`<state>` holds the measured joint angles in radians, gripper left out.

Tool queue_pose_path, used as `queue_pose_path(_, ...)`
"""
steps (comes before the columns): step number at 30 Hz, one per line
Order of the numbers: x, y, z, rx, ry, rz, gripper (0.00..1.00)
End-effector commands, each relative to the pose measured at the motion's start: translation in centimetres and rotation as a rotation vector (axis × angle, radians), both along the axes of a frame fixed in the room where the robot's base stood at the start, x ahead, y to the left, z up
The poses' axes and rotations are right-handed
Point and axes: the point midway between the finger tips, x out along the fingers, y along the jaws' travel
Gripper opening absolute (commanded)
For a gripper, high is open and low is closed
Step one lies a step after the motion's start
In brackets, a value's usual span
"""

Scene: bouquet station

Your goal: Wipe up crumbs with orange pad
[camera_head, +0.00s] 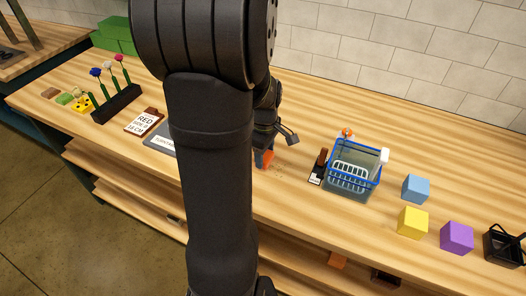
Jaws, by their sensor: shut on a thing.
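My gripper (268,147) points down at the wooden counter, just right of my dark arm. It is shut on the orange pad (264,160), which is at or just above the counter top; I cannot tell if it touches. Part of the pad and of my gripper is hidden behind my arm. Small dark crumbs (277,168) lie on the counter just right of the pad.
Right of the crumbs are a dark bottle (321,160) and a blue basket (353,172). Blue (415,188), yellow (412,222) and purple (457,238) cubes stand farther right.

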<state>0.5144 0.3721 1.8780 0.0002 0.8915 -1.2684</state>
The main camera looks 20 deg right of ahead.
Motion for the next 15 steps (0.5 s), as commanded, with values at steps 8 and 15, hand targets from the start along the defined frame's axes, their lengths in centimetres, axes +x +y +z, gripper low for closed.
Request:
queue_pose_path(8, -1.9, -1.9, 0.0, 0.000, 0.000, -0.003, 0.32)
queue_pose_path(15, -3.4, -3.4, 0.0, 0.000, 0.001, -0.003, 0.32)
